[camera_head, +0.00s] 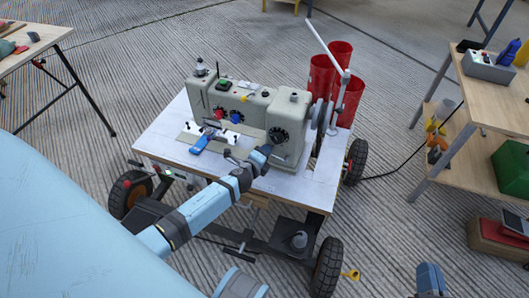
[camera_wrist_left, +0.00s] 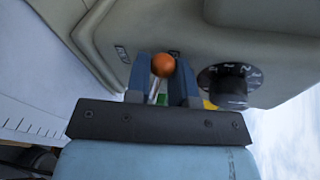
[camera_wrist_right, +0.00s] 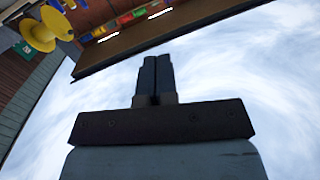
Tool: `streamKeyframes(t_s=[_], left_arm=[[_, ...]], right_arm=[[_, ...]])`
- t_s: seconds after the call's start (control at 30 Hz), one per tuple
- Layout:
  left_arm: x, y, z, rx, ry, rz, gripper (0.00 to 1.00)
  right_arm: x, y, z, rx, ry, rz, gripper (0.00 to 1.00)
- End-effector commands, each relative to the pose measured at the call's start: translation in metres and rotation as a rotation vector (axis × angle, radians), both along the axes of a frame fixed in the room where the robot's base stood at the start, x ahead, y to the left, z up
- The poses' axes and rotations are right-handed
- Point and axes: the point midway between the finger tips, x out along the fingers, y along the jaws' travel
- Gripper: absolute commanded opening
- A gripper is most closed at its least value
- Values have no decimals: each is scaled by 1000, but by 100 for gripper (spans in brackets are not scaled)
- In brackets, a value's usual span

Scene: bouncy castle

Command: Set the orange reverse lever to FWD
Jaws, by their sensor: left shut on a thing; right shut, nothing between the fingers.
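The cream sewing machine (camera_head: 245,112) stands on a white-topped wheeled cart in the head view. In the left wrist view the lever's orange ball knob (camera_wrist_left: 163,64) sits between the fingers of my left gripper (camera_wrist_left: 161,74), which is shut on the lever. My right gripper (camera_wrist_right: 156,76) is shut and empty, away from the machine.
A blue tool (camera_head: 203,141) lies in front of the machine. A wooden shelf table (camera_head: 497,84) is at the right with a grey box on top. Another table (camera_head: 30,37) is at the upper left.

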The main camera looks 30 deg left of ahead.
Motion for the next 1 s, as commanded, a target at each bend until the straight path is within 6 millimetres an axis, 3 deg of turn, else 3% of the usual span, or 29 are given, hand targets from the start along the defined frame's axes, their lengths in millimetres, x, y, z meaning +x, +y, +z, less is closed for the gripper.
streamKeyframes(t_s=[0.17,0.2,0.27,0.3,0.67,0.87,1.0], left_arm=[[0,-1,1,0,-1,-1,0],[0,-1,1,0,-1,-1,29],[0,-1,1,0,-1,-1,43],[0,-1,1,-1,-1,0,45],[-8,-1,2,-1,1,0,45],[-44,-4,12,-3,2,0,45],[-76,-8,20,-2,2,0,45]], right_arm=[[0,0,0,0,0,0,0],[0,0,0,0,-1,0,0],[0,0,0,1,0,0,0],[0,0,0,1,0,0,0],[0,0,2,-2,2,0,0],[0,-5,-4,-37,46,-10,0],[-5,-9,-20,-65,106,-17,0]])
